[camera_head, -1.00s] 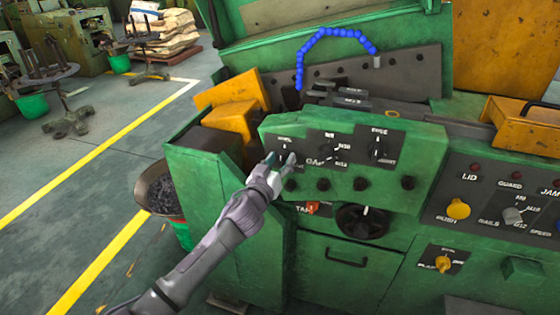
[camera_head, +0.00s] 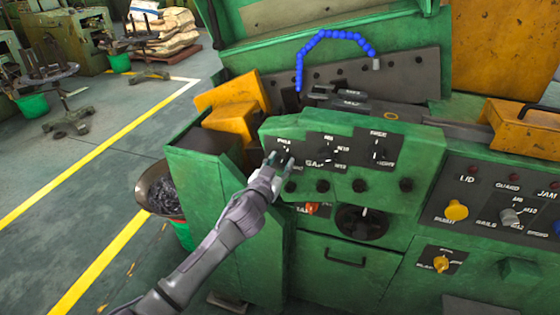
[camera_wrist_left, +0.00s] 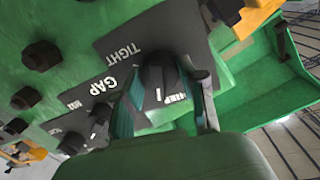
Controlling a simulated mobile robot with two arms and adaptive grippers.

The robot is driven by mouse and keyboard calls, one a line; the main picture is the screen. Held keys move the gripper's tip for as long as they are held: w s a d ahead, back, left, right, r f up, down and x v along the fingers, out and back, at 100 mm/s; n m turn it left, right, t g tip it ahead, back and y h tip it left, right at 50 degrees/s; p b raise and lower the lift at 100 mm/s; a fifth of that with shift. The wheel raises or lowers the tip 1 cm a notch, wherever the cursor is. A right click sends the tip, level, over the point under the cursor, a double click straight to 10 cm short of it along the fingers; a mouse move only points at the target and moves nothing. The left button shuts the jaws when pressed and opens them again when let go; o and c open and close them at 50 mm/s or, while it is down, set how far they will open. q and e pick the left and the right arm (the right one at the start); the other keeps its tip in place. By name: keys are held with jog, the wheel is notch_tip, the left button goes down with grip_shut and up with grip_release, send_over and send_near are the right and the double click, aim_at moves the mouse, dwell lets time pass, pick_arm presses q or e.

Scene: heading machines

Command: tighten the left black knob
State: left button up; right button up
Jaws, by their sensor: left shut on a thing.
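The left black knob (camera_wrist_left: 163,80) sits on a dark label plate on the green machine panel, at the panel's left end in the head view. My left gripper (camera_head: 279,161) is at this knob, and in the left wrist view its fingers (camera_wrist_left: 165,95) are on both sides of the knob, shut on it. In the head view the gripper covers most of the knob. The middle knob (camera_head: 326,153) and the right knob (camera_head: 378,151) are to its right on the same panel. My right gripper is not in view.
Several small black knobs (camera_head: 323,186) line the panel's lower edge. A bowl of dark bits (camera_head: 160,190) stands left of the machine. Open floor (camera_head: 110,200) lies further left.

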pick_arm(q)
jog(key=m, duration=0.2)
jog(key=m+p, duration=0.1)
jog(key=shift+r+m, duration=0.2)
jog(key=shift+m, duration=0.2)
jog(key=m+y+p, duration=0.1)
jog(key=m, duration=0.9)
jog(key=shift+d+p, duration=0.1)
jog(key=shift+p, duration=0.25)
jog(key=shift+f+m+y, duration=0.1)
jog(key=shift+m+y, duration=0.3)
jog(key=shift+m, duration=1.8)
jog(key=o, duration=1.1)
jog(key=shift+o, duration=0.2)
jog(key=v, duration=1.2)
